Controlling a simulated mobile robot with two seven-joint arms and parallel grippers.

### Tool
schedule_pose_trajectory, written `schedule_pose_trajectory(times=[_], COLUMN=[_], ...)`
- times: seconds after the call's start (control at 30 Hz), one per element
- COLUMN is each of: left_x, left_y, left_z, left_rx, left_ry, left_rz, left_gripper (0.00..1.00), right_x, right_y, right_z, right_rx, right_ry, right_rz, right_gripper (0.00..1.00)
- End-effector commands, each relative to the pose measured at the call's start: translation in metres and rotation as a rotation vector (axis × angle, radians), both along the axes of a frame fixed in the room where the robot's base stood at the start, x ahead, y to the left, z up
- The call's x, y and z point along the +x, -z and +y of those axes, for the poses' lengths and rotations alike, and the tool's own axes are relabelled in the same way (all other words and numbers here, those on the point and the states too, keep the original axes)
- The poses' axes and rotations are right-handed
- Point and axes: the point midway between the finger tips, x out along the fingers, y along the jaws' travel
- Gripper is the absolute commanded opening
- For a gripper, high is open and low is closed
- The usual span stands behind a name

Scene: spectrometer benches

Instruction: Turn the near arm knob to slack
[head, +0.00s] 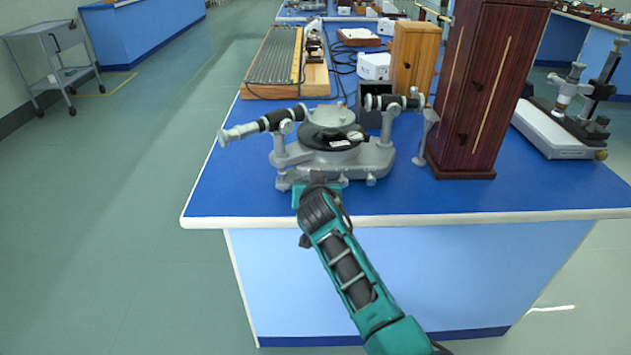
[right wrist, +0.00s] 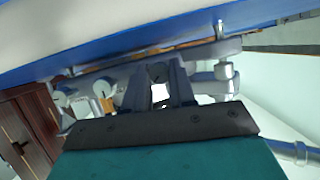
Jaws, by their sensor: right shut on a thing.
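A grey spectrometer (head: 385,157) with a round black table (head: 330,138) in its middle stands near the front edge of the blue bench. One tube (head: 262,123) points left, another (head: 395,102) right. My right gripper (head: 317,184) reaches its near side from the front. In the right wrist view my right gripper (right wrist: 157,74) has its two fingers on either side of a small dark round knob (right wrist: 157,72), shut on it. In the head view my gripper hides that knob. Its turn position cannot be told. My left gripper is not in view.
A dark wooden cabinet (head: 488,85) stands close on the right of the spectrometer. Behind are a ribbed board (head: 275,55), a lighter wooden box (head: 412,55), white boxes (head: 373,66) and cables. The bench (head: 240,190) is clear at front left.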

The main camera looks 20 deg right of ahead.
Motion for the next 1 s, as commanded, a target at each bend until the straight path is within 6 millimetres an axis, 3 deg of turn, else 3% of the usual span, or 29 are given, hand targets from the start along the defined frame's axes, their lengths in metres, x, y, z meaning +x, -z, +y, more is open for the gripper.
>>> schedule_pose_trajectory(times=[0.6,1.0], left_x=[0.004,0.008], left_y=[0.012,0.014], left_z=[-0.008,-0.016], left_rx=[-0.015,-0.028], left_ry=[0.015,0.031], left_rz=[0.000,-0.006], left_gripper=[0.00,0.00], right_x=[0.001,0.002], right_y=[0.003,0.003], right_z=[0.004,0.005], right_rx=[-0.551,-0.782], right_ry=[-0.001,-0.001], right_rz=[0.157,0.222], right_gripper=[0.00,0.00])
